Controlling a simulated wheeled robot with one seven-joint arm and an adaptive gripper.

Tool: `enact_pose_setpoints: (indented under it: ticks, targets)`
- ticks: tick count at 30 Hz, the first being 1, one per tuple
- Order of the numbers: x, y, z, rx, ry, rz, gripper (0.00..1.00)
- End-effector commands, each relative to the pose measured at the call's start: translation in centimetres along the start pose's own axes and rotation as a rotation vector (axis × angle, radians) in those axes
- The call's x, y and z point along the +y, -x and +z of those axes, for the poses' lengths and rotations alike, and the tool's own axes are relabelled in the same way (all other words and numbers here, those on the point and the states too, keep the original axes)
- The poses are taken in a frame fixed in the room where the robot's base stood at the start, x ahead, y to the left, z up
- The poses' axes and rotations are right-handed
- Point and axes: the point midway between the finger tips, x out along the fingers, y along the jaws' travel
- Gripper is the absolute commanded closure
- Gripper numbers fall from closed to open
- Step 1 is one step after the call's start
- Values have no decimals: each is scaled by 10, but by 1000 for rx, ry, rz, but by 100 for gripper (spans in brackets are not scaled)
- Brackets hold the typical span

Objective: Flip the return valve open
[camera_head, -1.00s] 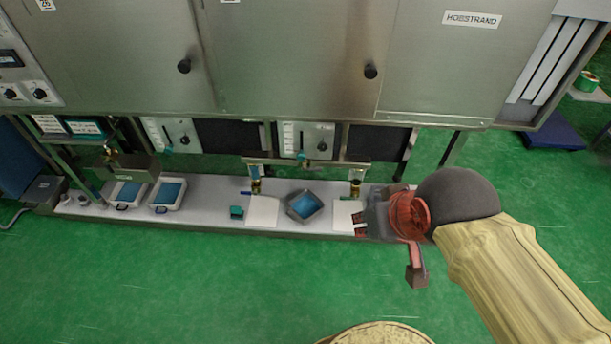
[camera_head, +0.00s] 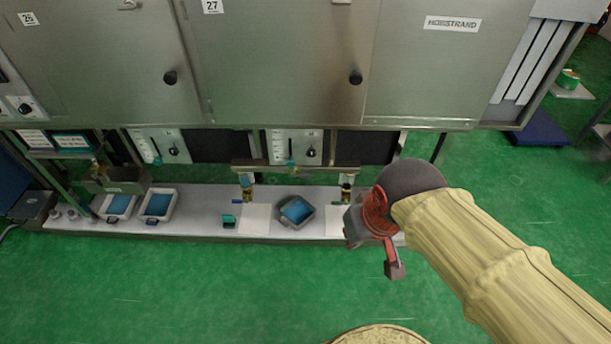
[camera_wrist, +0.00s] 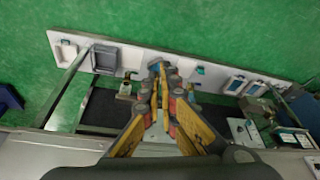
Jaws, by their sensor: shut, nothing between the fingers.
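Two small brass valves stand under the cabinet at the bench's back edge, the left one (camera_head: 247,183) and the right one (camera_head: 347,184). A further brass fitting (camera_head: 97,168) sits above a box at the far left. I cannot tell which is the return valve, or how its lever stands. My gripper (camera_head: 352,238) is in front of the bench's right end in the head view, its fingertips mostly hidden. In the wrist view my gripper (camera_wrist: 161,68) has its fingers together and empty. A blue piece (camera_wrist: 154,66) shows by the fingertips; contact is unclear.
The low bench (camera_head: 190,222) holds a grey pan of blue liquid (camera_head: 297,210), a teal block (camera_head: 229,220), a white sheet (camera_head: 254,218) and two blue-filled trays (camera_head: 158,205). Steel cabinets (camera_head: 275,60) overhang it. The green floor (camera_head: 200,290) in front is clear.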

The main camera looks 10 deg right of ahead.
Motion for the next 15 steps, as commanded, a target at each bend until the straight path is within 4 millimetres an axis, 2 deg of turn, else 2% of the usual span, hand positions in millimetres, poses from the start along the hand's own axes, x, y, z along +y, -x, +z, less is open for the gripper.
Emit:
enact_pose_setpoints:
  ticks: [1,8,15]
  targets:
    - [-2,-12,1,-50,5,-2,100]
    - [-9,-56,0,-223,20,-11,100]
    - [-20,-109,-14,-335,25,-24,100]
